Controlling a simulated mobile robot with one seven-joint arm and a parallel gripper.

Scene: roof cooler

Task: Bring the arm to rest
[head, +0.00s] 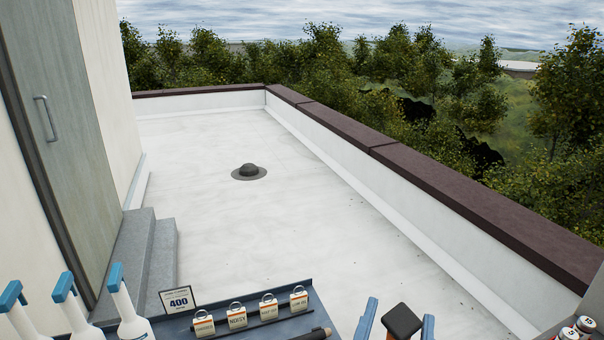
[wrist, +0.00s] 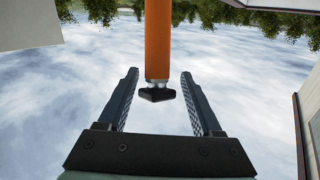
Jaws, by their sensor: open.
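My gripper (wrist: 159,75) is open in the wrist view, its two dark blue fingers spread apart. An orange bar (wrist: 158,38) with a dark wedge-shaped end (wrist: 157,94) reaches down between the fingers from the top of that view. Gaps show on both sides of it. In the head view, two blue pieces that look like the fingers stand at the bottom edge, with a dark block (head: 403,319) between them. The rest of the arm is out of view.
Spray bottles (head: 130,312) stand at lower left, small canisters (head: 585,325) at lower right. A roof vent (head: 249,172) sits on the open white roof beyond, edged by a parapet (head: 420,178).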

